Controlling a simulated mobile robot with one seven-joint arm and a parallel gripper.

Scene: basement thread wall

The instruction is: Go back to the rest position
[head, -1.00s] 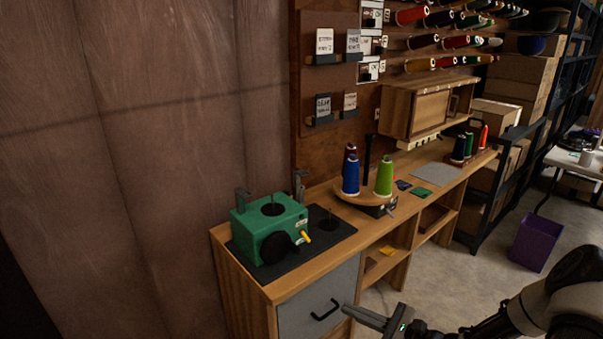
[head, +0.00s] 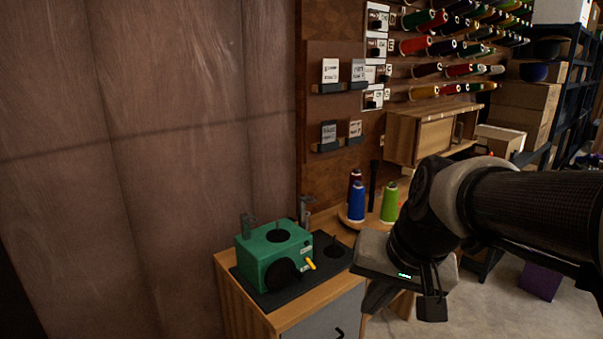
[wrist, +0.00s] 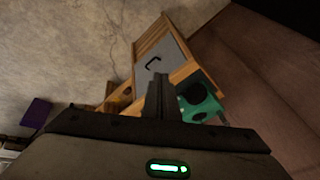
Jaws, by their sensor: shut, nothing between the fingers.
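My gripper (head: 378,297) hangs in front of the workbench at the right of the head view, pointing down and to the left. It is empty. In the wrist view its fingers (wrist: 158,90) stand together in the middle, with no gap showing between them. My arm covers much of the bench's right part in the head view.
A wooden bench (head: 322,308) carries a green machine (head: 275,252) on a dark mat, plus blue (head: 357,203) and green (head: 389,204) thread cones. A grey drawer front (wrist: 160,58) faces the gripper. A purple bin (head: 541,281) stands on open floor.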

